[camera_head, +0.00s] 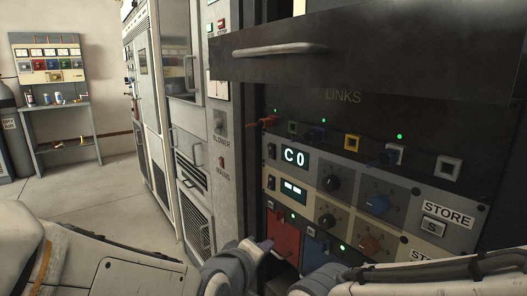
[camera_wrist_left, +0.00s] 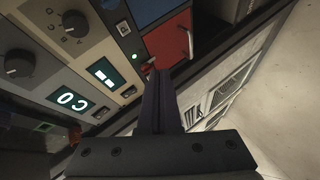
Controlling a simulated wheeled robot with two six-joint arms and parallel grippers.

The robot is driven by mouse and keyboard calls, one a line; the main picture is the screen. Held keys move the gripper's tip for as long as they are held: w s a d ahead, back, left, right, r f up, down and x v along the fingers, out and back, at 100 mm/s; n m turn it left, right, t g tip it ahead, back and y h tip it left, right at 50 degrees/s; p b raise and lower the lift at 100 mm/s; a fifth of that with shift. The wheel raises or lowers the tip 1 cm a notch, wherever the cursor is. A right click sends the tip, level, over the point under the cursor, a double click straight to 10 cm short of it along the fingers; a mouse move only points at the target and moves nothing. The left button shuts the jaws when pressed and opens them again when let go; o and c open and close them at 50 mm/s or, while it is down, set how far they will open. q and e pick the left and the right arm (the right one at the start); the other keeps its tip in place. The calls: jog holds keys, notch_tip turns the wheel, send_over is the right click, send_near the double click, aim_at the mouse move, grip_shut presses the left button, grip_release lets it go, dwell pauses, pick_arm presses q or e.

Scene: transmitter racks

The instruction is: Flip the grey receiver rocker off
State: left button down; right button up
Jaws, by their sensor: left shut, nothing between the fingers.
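The grey receiver (camera_head: 312,166) is the upper knob row, with a lit "C0" display that also shows in the wrist view (camera_wrist_left: 72,100). Its small dark rocker (camera_head: 271,151) sits left of the display; which way it is tipped is too small to tell. In the wrist view the rocker (camera_wrist_left: 101,113) is small and dark. A cream receiver (camera_head: 300,205) with its own dark rocker (camera_head: 270,182) and lit display lies below. My left gripper (camera_head: 268,244) is shut and empty, low in front of the rack, below both rockers. Its fingers point ahead in the wrist view (camera_wrist_left: 158,75). My right gripper's fingers do not show.
A dark drawer front (camera_head: 370,50) with a bar handle juts out above the links panel (camera_head: 345,115). Orange and blue plugs stick out there. Red (camera_head: 284,232) and blue modules with handles lie below the receivers. Open floor (camera_head: 120,180) is at left.

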pick_arm(q)
jog(key=w+a+r+n+t+y+p, duration=0.1)
jog(key=w+a+r+n+t, duration=0.1)
jog(key=r, duration=0.4)
jog(key=w+a+r+n+t+y+p, duration=0.1)
jog(key=w+a+r+n+t, duration=0.1)
jog(key=r+n+t, duration=0.2)
notch_tip(320, 180, up, 3)
jog(key=n, duration=0.2)
jog(key=shift+a+n+t, duration=0.4)
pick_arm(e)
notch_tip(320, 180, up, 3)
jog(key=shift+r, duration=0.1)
pick_arm(q)
jog(key=shift+r, duration=0.1)
jog(key=p, duration=1.6)
send_near(271, 152)
jog(key=w+a+r, duration=0.1)
jog(key=w, duration=0.5)
jog(key=shift+w+d+r, duration=0.2)
jog(key=shift+w+d, duration=0.3)
jog(key=shift+w, duration=0.05)
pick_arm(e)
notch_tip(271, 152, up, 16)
